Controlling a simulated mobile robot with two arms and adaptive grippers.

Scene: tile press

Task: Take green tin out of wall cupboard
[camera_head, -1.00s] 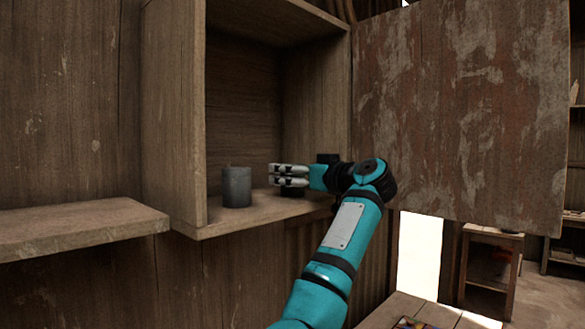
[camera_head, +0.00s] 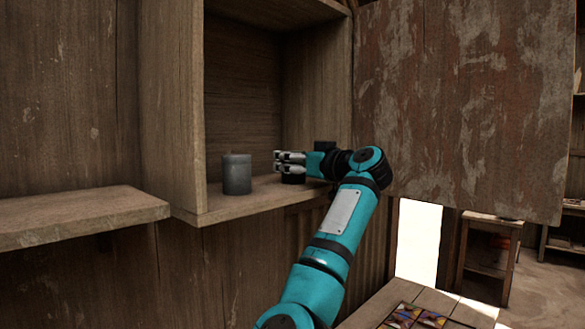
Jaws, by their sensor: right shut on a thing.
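The wall cupboard (camera_head: 172,110) is open, and its door (camera_head: 460,110) is swung out to the right. A grey cylinder (camera_head: 237,175), like a candle or a tin, stands upright on the cupboard floor near the front left. My right gripper (camera_head: 281,161) reaches in from the right, fingers pointing left, and is apart from the grey cylinder. It is shut on a small dark thing (camera_head: 293,179), mostly hidden by the fingers. No green shows on it, so I cannot tell whether it is the green tin. My left gripper is out of view.
A wooden shelf (camera_head: 75,217) juts from the wall at the lower left. A table (camera_head: 372,308) with colourful tiles (camera_head: 415,317) is at the bottom right. A small wooden stand (camera_head: 488,240) is farther back. The cupboard's upper space is empty.

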